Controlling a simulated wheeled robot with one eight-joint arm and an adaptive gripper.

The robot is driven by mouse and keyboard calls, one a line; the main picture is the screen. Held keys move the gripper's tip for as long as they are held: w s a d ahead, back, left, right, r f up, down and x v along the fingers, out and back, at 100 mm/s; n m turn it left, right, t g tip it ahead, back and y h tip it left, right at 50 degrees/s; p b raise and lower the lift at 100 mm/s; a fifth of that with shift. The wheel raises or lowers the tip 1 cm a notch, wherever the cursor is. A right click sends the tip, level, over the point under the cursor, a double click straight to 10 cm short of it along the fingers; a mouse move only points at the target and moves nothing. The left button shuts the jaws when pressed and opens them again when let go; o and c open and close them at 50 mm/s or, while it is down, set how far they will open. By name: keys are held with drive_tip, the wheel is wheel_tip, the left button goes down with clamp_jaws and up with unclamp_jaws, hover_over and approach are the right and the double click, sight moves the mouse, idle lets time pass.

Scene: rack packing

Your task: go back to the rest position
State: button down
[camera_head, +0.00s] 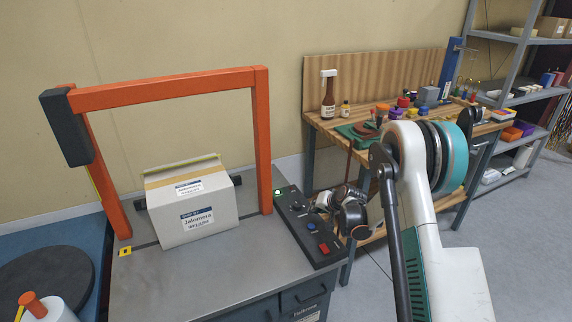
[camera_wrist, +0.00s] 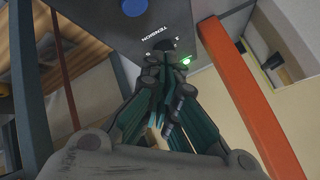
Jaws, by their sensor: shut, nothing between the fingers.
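My gripper (camera_wrist: 165,62) shows in the wrist view with its fingers together, shut and empty. In that view its fingertips lie over the dark control panel (camera_wrist: 188,22), by the black knob and near a lit green lamp (camera_wrist: 186,61). In the head view the same control panel (camera_head: 306,228) sits on the right of the grey bench, with a green lamp, a blue button and a red switch. The gripper end of my arm is at the panel's right side there, partly hidden by my arm, so its fingertips are hard to make out.
An orange frame (camera_head: 170,87) stands over the grey bench (camera_head: 180,275). A closed cardboard box (camera_head: 197,212) sits under it. A wooden workbench (camera_head: 325,122) with bottles and small parts stands behind my arm. Grey shelving (camera_head: 515,75) is at the far right, with open floor before it.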

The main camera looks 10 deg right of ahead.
drive_tip(key=s+a+r+n+h, duration=0.1)
drive_tip(key=s+r, duration=0.8)
drive_tip(key=r, duration=0.4)
drive_tip(key=s+a+r+n+h, duration=0.1)
drive_tip(key=s+r, duration=0.9)
drive_tip(key=r, duration=0.3)
drive_tip(key=s+d+r+n+g+h, duration=0.1)
drive_tip(key=s+r+n, duration=0.1)
drive_tip(key=s, duration=2.6)
drive_tip(key=shift+s+h, duration=0.2)
drive_tip(key=shift+h, duration=0.2)
